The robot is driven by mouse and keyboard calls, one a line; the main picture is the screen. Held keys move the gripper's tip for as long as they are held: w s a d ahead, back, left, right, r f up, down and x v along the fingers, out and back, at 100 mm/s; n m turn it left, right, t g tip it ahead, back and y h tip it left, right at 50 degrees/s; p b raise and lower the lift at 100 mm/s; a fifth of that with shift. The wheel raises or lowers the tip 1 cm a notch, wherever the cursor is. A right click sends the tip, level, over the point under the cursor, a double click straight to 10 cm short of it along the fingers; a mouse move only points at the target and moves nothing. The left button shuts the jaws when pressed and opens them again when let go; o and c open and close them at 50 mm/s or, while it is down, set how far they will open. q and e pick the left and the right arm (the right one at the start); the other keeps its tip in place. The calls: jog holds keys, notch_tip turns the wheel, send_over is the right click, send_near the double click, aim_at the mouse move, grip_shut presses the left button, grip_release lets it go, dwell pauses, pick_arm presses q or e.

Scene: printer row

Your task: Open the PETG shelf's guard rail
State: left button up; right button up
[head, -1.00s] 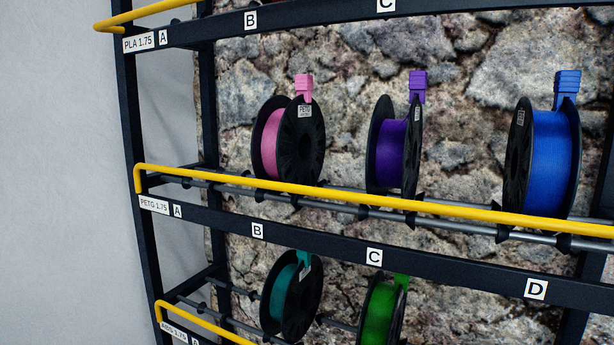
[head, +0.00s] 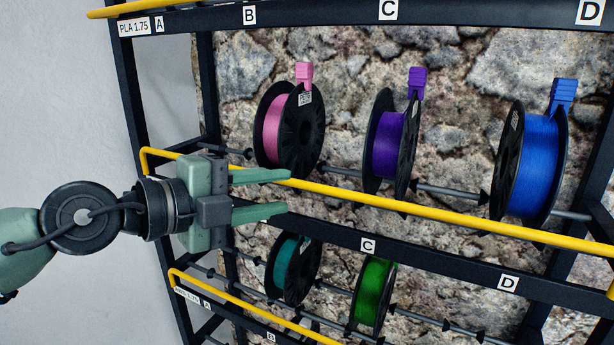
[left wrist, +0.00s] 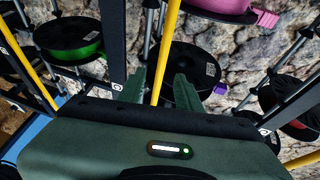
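The PETG shelf's yellow guard rail (head: 420,209) runs along the shelf front in the head view, in front of the spools, its left bend at the left post. My left gripper (head: 288,191) is at the rail's left part, its two green fingers apart and pointing right. It hides part of the rail and the PETG label. In the left wrist view the rail (left wrist: 170,30) runs down between the open fingertips (left wrist: 160,72); whether they touch it I cannot tell. My right gripper is not in view.
Pink (head: 273,135), purple (head: 391,145) and blue (head: 538,160) spools stand behind the rail. Above is the PLA shelf beam (head: 320,18). Below are a teal spool (head: 284,265), a green spool (head: 370,292) and another yellow rail (head: 235,310).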

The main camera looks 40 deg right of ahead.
aim_at(304, 187)
pick_arm(q)
jog(key=d+p, duration=0.1)
jog(key=d, duration=0.3)
jog(key=d+p, duration=0.1)
jog(key=shift+d+f+p, duration=0.35)
jog(key=shift+d, duration=0.05)
jog(key=shift+d+f, duration=0.2)
jog(key=shift+d, duration=0.35)
jog(key=shift+w, duration=0.1)
jog(key=shift+f, duration=0.1)
grip_shut()
